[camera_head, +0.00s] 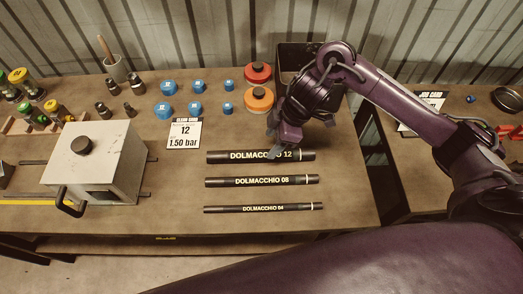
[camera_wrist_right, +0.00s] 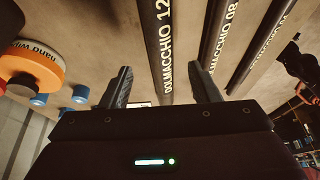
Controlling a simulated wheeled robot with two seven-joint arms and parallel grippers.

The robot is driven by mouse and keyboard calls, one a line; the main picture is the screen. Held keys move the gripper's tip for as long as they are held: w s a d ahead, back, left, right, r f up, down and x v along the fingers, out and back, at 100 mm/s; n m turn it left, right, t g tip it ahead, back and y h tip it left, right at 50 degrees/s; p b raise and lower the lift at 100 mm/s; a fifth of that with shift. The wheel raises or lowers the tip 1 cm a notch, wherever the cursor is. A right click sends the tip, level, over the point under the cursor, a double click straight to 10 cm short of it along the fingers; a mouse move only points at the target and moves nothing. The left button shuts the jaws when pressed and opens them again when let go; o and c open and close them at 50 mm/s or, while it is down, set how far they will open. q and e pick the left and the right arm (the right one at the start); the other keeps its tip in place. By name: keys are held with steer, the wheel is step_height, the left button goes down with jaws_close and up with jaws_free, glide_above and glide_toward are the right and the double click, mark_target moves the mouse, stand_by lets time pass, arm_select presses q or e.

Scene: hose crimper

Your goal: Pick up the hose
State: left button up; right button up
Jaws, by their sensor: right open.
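Three black hoses lie parallel on the bench, each with white lettering. The thickest, DOLMACCHIO 12 (camera_head: 225,157), is at the back; DOLMACCHIO 08 (camera_head: 220,182) is in the middle; the thin DOLMACCHIO 04 (camera_head: 225,209) is in front. My right gripper (camera_head: 279,149) is above the right part of the 12 hose, pointing down. In the right wrist view the gripper (camera_wrist_right: 160,70) is open and empty; the 12 hose (camera_wrist_right: 158,35) runs between its spread fingers in the picture, seemingly beyond the tips. The 08 hose (camera_wrist_right: 220,35) is right of it there. My left gripper is not in view.
A grey crimper box (camera_head: 97,160) with a black knob stands at left. A card (camera_head: 184,133) reads 12, 1.50 bar. Blue caps (camera_head: 164,110), a red roll (camera_head: 258,72), an orange roll (camera_head: 259,99) and a dark bin (camera_head: 292,58) stand behind the hoses.

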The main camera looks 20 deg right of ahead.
mark_target(261, 152)
steer(key=shift+a+p+x, duration=0.2)
steer(key=shift+p+x, duration=0.15)
steer(key=shift+x, duration=0.7)
steer(key=p+x, duration=0.1)
steer(key=x, duration=0.2)
steer(key=shift+a+f, duration=0.15)
steer(key=shift+a, duration=0.15)
steer(key=shift+w+a+f, duration=0.1)
steer(key=shift+f, duration=0.25)
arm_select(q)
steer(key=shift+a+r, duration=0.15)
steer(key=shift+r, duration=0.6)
arm_select(e)
jaws_close()
